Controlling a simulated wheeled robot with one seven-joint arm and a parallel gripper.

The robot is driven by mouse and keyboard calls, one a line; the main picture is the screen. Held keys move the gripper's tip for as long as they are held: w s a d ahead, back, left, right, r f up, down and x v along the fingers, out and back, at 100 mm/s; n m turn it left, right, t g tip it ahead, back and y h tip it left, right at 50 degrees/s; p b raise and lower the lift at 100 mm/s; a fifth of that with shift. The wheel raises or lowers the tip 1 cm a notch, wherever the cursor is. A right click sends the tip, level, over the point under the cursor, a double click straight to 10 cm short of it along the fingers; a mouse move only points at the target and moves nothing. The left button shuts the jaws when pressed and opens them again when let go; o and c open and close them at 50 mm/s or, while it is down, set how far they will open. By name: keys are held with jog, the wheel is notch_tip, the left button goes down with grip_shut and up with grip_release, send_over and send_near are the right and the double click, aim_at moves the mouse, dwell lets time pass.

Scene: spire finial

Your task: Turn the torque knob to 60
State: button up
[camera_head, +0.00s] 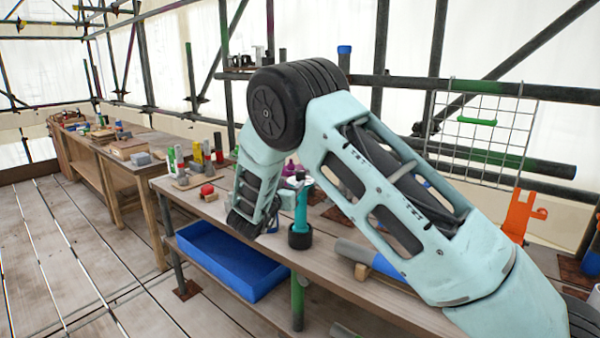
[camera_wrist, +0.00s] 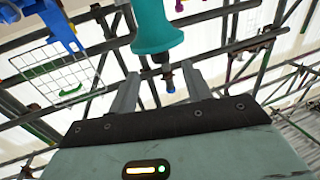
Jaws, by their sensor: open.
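A teal upright tool (camera_head: 301,208) with a dark round base (camera_head: 300,238) stands near the front edge of the workbench, right of my forearm's lower end. I take it to be the torque tool; no scale or number is readable. In the wrist view a teal handle (camera_wrist: 157,28) enters from the top, its wide rounded end close to the fingertips. My gripper (camera_wrist: 161,82) is open, with nothing visibly held between its fingers. In the head view the fingers cannot be made out; my arm's lower end is left of the teal tool.
The wooden workbench (camera_head: 370,290) carries a red object (camera_head: 207,191) and a grey cylinder (camera_head: 357,251). A blue bin (camera_head: 230,262) sits below it. A wire grid (camera_head: 485,135) and an orange bracket (camera_head: 521,215) are at right. Scaffold pipes cross behind. Floor at left is clear.

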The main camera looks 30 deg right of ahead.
aim_at(298, 176)
jog(key=p+x, duration=0.1)
jog(key=x, duration=0.7)
jog(key=shift+w+d+f+p, duration=0.1)
jog(key=shift+d+p, duration=0.1)
jog(key=shift+p, duration=0.15)
jog(key=c, duration=0.9)
